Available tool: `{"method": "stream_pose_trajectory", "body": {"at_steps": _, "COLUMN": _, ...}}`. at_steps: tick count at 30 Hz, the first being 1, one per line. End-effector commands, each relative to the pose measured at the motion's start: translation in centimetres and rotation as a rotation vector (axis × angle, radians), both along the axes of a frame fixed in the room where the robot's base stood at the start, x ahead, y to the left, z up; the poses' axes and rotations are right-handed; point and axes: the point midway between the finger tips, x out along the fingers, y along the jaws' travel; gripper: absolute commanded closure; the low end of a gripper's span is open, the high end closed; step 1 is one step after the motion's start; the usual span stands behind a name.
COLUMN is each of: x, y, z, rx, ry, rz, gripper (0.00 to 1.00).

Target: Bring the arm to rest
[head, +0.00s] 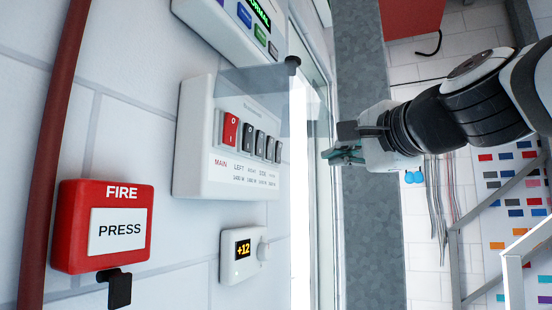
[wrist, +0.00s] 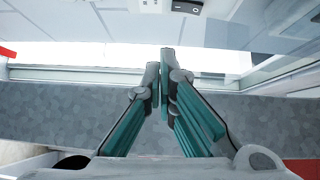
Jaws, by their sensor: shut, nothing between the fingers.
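My gripper (head: 336,155) is at the end of my arm, which reaches in from the right in the head view. It is held in the air to the right of the white switch panel, apart from it. In the wrist view my gripper (wrist: 160,68) shows its teal-padded fingers brought together at the tips. Nothing is held between them.
The wall at left carries a switch panel (head: 190,135) with a red main switch and a clear raised cover (head: 255,85), a red FIRE box (head: 70,225), a dial unit (head: 232,270) and an upper display box (head: 215,20). A metal railing (head: 512,280) stands at right.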

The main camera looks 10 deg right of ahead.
Motion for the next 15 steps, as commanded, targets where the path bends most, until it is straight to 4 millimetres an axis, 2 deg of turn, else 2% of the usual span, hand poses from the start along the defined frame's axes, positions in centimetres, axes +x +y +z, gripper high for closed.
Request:
{"method": "stream_pose_trajectory", "body": {"at_steps": 11, "x": 0.0, "y": 0.1, "z": -0.2, "rx": -0.008, "ry": 0.004, "rz": 0.002, "gripper": 1.0}}
{"method": "stream_pose_trajectory", "body": {"at_steps": 13, "x": -0.2, "y": 0.4, "z": -1.1, "rx": -0.044, "ry": 0.024, "rz": 0.013, "gripper": 1.0}}
{"method": "stream_pose_trajectory", "body": {"at_steps": 15, "x": -0.7, "y": 1.2, "z": -3.2, "rx": -0.12, "ry": 0.067, "rz": 0.04, "gripper": 1.0}}
